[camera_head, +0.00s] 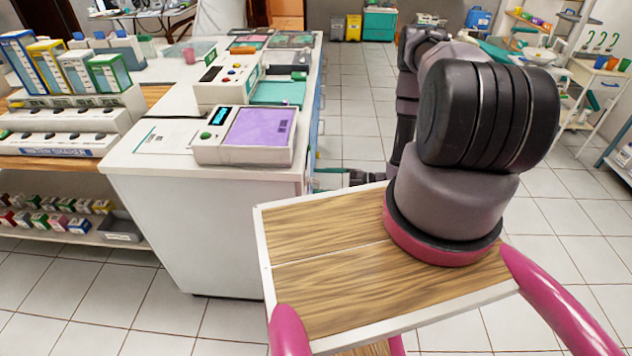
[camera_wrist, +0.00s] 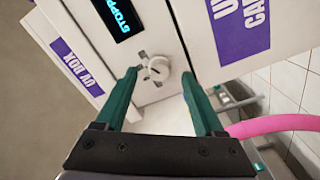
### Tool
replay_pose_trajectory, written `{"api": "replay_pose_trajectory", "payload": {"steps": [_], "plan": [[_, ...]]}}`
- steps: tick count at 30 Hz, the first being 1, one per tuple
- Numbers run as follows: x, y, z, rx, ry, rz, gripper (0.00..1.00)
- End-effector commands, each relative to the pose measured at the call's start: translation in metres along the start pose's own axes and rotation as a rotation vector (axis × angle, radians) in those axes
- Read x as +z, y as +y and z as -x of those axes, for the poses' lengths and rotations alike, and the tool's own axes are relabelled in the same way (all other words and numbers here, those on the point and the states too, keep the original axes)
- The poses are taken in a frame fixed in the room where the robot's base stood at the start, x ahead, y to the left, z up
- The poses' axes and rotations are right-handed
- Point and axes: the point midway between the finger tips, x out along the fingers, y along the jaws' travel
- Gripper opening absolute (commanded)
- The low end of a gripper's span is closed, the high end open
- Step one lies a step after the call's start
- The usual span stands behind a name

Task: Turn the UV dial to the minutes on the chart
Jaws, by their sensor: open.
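The UV dial (camera_wrist: 155,68) is a small light round knob with a dark pointer mark. It is on the white front of the UV box (camera_wrist: 88,40), below a dark display (camera_wrist: 122,14) with cyan letters reading "STOPP". My gripper (camera_wrist: 160,76) is open, its green fingers on either side of the dial in the wrist view. I see no clear contact with it. A white panel with a purple label reading "U… CA…" (camera_wrist: 240,22) is at upper right, cut off. I cannot make out minutes on it. In the head view my gripper is low beside the counter's right side.
A pink tube-like part (camera_wrist: 275,124) shows at right in the wrist view.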

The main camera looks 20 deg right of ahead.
Motion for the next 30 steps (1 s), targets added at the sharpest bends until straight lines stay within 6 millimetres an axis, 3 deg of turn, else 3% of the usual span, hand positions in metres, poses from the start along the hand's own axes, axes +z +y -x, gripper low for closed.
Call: {"api": "replay_pose_trajectory", "payload": {"steps": [6,15,18,21,30], "plan": [[0.0,0.0,-0.019,-0.001,0.0,0.0,0.7],[0.0,0.0,-0.021,-0.001,0.0,0.001,0.7],[0.0,0.0,-0.021,-0.001,0.0,0.001,0.32],[0.0,0.0,-0.021,-0.001,0.0,0.001,0.0],[0.0,0.0,-0.021,-0.001,0.0,0.027,0.0]]}}
